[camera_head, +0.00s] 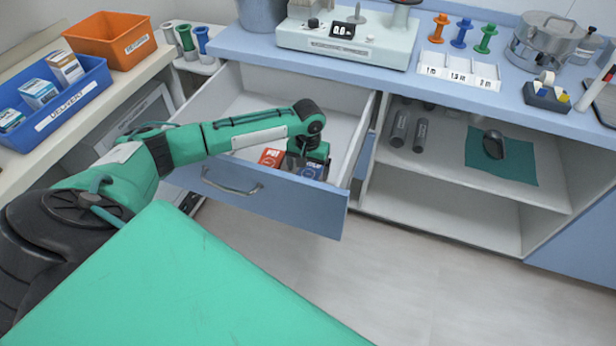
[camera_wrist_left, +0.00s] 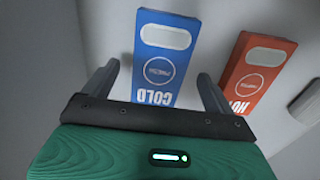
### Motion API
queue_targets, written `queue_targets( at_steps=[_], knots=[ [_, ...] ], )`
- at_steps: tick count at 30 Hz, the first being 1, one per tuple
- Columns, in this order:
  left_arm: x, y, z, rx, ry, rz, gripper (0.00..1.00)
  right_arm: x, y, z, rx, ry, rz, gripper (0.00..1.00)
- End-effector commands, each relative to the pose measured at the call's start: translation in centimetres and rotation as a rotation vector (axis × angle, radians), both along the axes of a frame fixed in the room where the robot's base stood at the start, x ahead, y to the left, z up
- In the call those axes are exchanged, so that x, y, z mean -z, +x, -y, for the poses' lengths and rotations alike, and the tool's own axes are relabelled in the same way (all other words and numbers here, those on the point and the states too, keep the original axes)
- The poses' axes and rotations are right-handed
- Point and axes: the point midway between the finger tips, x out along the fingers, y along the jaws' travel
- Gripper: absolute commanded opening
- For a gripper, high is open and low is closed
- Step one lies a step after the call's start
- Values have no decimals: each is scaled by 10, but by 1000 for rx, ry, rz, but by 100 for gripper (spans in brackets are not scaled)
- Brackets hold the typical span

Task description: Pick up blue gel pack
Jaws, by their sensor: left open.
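The blue gel pack (camera_wrist_left: 163,55), lettered COLD, lies flat in the open drawer (camera_head: 250,95). My left gripper (camera_wrist_left: 158,80) is open above it, with the pack showing between and beyond its two fingers. The near end of the pack is hidden behind the gripper body. In the head view the blue pack (camera_head: 312,171) shows beside my left gripper (camera_head: 306,160), partly covered by it. A red pack (camera_wrist_left: 257,72), lettered HO with the rest hidden, lies to the right of the blue one in the wrist view. The red pack also shows in the head view (camera_head: 271,157).
The drawer front (camera_head: 262,196) and side walls surround the packs. The blue counter (camera_head: 450,88) carries a device, spools and a pot above. An open shelf (camera_head: 465,160) is on the right. The floor (camera_head: 420,270) in front is clear.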

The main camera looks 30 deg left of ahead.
Motion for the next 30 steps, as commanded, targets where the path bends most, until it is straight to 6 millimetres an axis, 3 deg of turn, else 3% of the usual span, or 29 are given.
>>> queue_targets(
  at_steps=[4,12,20,30],
  knots=[
    [17,0,0,-1,0,0,89,-3,3,-1,0,0,1,36],
    [20,0,0,0,0,0,89,-5,3,-1,0,0,1,36],
    [20,0,0,0,0,1,38,-3,-3,-1,0,1,-7,36],
    [13,1,0,0,0,3,37,-3,-4,-1,1,1,-6,36]
  ],
)
